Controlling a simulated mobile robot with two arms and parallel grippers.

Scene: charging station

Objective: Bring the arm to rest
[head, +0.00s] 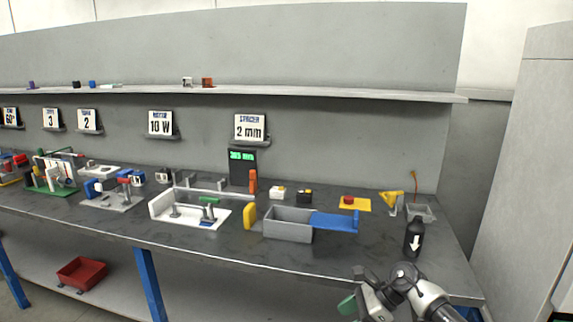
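One arm of mine comes in at the bottom right of the head view, in front of the bench's front edge. I take it for my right arm. Its gripper end (362,300) is low and partly cut off by the frame's bottom. A green piece (347,304) shows at its tip; I cannot tell if it is part of the gripper or something held. The fingers are not clear enough to tell open from shut. My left gripper is not in view.
The dark bench (200,248) carries a grey bin (288,231) with a blue flap (334,221), a white fixture (190,212), and a yellow plate with a red button (348,199). A black bottle (414,238) stands near the right front edge. A red tray (82,272) lies below.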

